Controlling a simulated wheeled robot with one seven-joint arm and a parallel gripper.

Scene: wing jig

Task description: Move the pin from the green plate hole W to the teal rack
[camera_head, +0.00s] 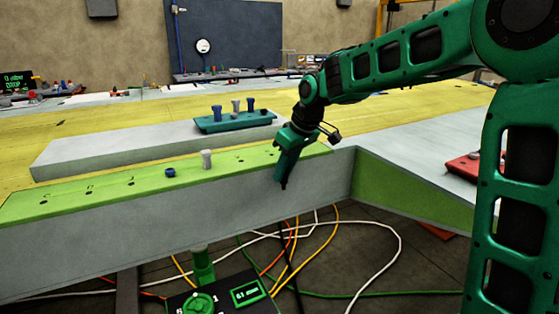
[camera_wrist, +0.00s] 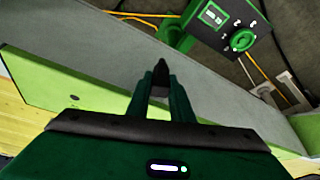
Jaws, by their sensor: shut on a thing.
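My gripper (camera_head: 284,176) hangs in front of the right part of the green plate (camera_head: 110,190), pointing down past its front edge. It is shut on a dark, pointed pin (camera_wrist: 161,76), whose tip shows between the fingers in the wrist view. The pin is clear of the plate. A white pin (camera_head: 207,158) and a short blue pin (camera_head: 170,172) stand in the plate. Several bare holes show to their left; I cannot read a W. The teal rack (camera_head: 206,126) is behind the plate, with two blue pins and one white pin standing in it.
A grey block (camera_head: 100,150) lies behind the plate, under the rack. A red tray (camera_head: 463,166) is at the right. A dark control box (camera_wrist: 222,22) with a green knob stands below the front beam. Loose cables lie on the floor.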

